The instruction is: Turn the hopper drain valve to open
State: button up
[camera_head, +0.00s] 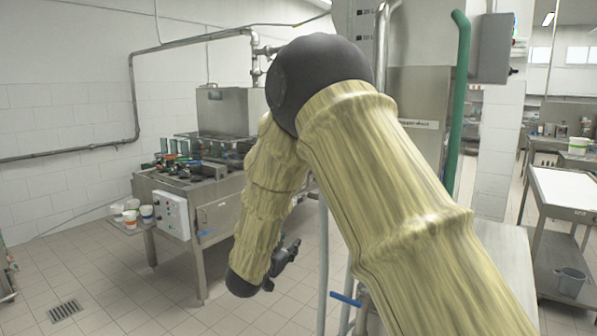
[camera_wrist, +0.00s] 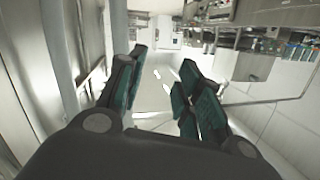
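A blue lever (camera_head: 345,299), which looks like the drain valve handle, sticks out near floor level beside grey pipes, low in the middle of the head view. The tall steel hopper body (camera_head: 418,98) stands above and behind it, partly covered by my arm. My gripper (camera_head: 291,252) hangs left of the blue lever and higher in the picture, apart from it. In the wrist view my gripper (camera_wrist: 161,84) has its dark green finger pads spread with nothing between them. I cannot make out the blue lever in the wrist view.
A steel cup-filling machine (camera_head: 205,190) stands at left, with a white control box (camera_head: 172,214) and several cups on a side shelf (camera_head: 126,225). A green pipe (camera_head: 456,110) runs down at right. A table (camera_head: 565,192) and bucket (camera_head: 570,282) stand far right.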

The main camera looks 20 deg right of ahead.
notch_tip(320, 180, up, 26)
jog(key=a+m+g+h+p, duration=0.2)
jog(key=a+m+h+p, duration=0.15)
jog(key=m, duration=0.25)
jog(key=shift+h, duration=0.25)
jog(key=p+x, duration=0.4)
jog(key=x, duration=0.7)
jog(key=shift+w+d+f, duration=0.1)
jog(key=shift+w, duration=0.1)
grip_shut()
